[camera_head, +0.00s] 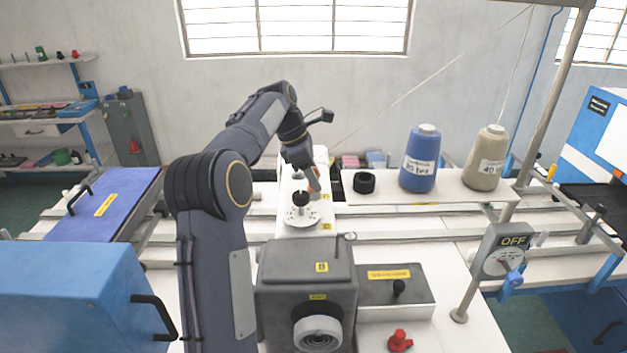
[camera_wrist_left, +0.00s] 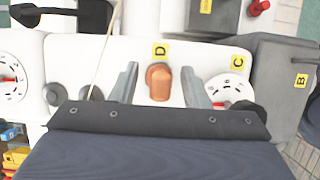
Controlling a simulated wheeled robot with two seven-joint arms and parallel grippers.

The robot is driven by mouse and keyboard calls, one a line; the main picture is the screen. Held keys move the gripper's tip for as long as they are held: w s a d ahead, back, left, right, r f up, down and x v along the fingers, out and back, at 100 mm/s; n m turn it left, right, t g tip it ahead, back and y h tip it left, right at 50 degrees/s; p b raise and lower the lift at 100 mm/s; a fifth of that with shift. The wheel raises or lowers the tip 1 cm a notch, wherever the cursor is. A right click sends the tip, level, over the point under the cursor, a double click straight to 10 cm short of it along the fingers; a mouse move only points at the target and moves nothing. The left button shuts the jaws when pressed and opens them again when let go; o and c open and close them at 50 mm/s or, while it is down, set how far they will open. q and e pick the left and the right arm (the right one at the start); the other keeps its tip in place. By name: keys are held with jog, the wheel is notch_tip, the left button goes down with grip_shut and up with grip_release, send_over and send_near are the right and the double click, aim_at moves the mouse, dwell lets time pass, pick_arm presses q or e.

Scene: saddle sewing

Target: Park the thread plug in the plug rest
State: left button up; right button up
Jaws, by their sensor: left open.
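My left gripper (camera_head: 313,184) reaches over the white sewing machine (camera_head: 290,222), fingers pointing down. In the left wrist view it is open (camera_wrist_left: 158,76), with one grey finger on each side of an orange-brown rounded piece (camera_wrist_left: 158,84) by label D. A visible gap separates this piece from each finger. It may be the thread plug, but I cannot be sure. A pale thread (camera_wrist_left: 106,50) runs down to the left of the fingers, and its end is hidden. I cannot identify the plug rest with certainty. My right gripper is not in view.
A black ring (camera_head: 364,183), a blue thread cone (camera_head: 420,160) and a beige cone (camera_head: 486,158) stand on a white shelf to the right. A white dial (camera_wrist_left: 228,88) by label C sits close to the right finger. A grey box (camera_head: 305,270) stands in front.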

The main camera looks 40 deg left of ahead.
aim_at(316, 167)
pick_arm(q)
grip_shut()
jog(key=shift+r, duration=0.2)
jog(key=shift+r, duration=1.45)
jog(key=shift+r, duration=0.1)
jog(key=shift+r, duration=1.9)
jog(key=shift+r, duration=0.1)
